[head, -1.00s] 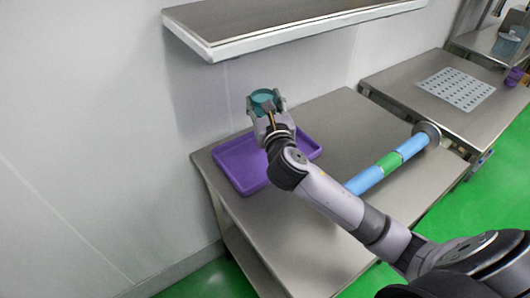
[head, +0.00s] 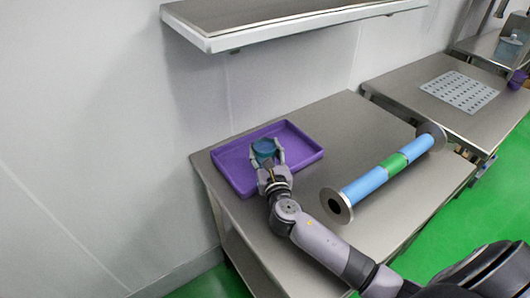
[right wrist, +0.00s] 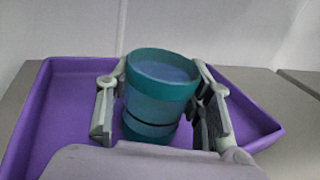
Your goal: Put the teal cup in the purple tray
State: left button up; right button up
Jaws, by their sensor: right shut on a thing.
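The teal cup (head: 264,147) is upright between the fingers of my right gripper (head: 267,161), over the purple tray (head: 309,157). In the right wrist view the cup (right wrist: 160,88) stands between the two fingers of the right gripper (right wrist: 162,108), with the tray (right wrist: 62,108) around and behind it. The gripper is shut on the cup. The cup is low inside the tray's outline; whether its base touches the tray floor is hard to tell. My left gripper is not in view.
A blue and green roller with grey end discs (head: 394,161) lies on the steel table (head: 345,118) right of the tray. A steel shelf (head: 290,22) hangs on the wall above. A second table holds a perforated white sheet (head: 458,91).

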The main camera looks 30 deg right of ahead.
jog(key=o, duration=1)
jog(key=shift+s+r, duration=0.1)
jog(key=shift+s, duration=0.05)
jog(key=b+v, duration=0.1)
jog(key=v, duration=0.9)
jog(key=shift+s, duration=0.3)
jog(key=shift+s+a, duration=0.2)
jog(key=shift+s, duration=0.35)
